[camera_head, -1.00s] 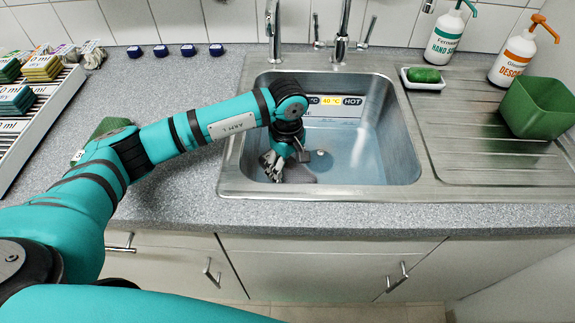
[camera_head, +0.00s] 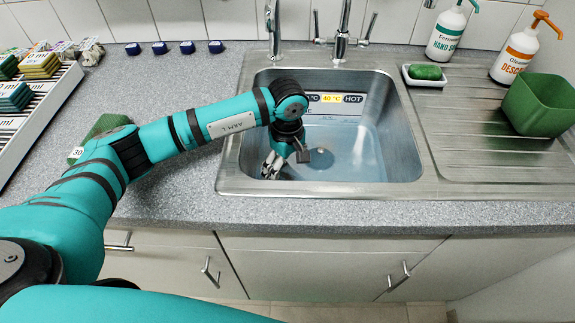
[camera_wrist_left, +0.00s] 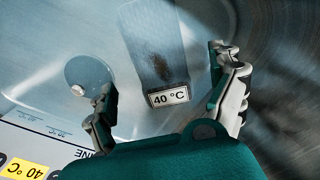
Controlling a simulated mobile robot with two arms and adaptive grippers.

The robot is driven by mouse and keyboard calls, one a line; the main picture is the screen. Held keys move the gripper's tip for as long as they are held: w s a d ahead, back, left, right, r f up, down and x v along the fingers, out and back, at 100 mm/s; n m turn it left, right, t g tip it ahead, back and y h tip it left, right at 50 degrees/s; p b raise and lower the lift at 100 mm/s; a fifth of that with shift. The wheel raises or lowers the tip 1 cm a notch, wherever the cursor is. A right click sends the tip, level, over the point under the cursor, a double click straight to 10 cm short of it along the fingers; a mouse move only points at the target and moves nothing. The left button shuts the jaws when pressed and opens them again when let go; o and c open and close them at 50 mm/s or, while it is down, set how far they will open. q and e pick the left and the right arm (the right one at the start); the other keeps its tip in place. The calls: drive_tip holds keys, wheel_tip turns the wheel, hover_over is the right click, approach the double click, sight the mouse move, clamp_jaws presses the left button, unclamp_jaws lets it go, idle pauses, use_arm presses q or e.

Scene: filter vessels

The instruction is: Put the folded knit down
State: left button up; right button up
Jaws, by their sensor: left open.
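The folded knit (camera_wrist_left: 155,45) is a grey-blue folded piece with a dark brown stain and a "40 °C" label. In the left wrist view it lies in the sink basin (camera_head: 375,135), beside the round drain. In the head view I cannot make it out clearly at the gripper. My left gripper (camera_head: 275,166) is down inside the basin at its left side, with its fingers apart. In the left wrist view the open fingers (camera_wrist_left: 164,70) are on either side of the knit, apparently clear of it. My right gripper is not in view.
A green folded piece (camera_head: 108,124) lies on the counter behind my arm. A white rack (camera_head: 50,105) with folded stacks stands at the left. Blue cubes (camera_head: 187,47), a green sponge dish (camera_head: 424,82), pump bottles (camera_head: 445,35) and a green tub (camera_head: 540,105) surround the sink. The drainboard's front is clear.

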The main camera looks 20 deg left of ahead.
sight(288, 178)
use_arm(q)
drive_tip(key=shift+r+p, duration=0.4)
drive_tip(key=shift+r, duration=0.1)
wheel_tip(288, 178, up, 12)
drive_tip(key=b, duration=0.1)
idle(0.8)
idle(0.4)
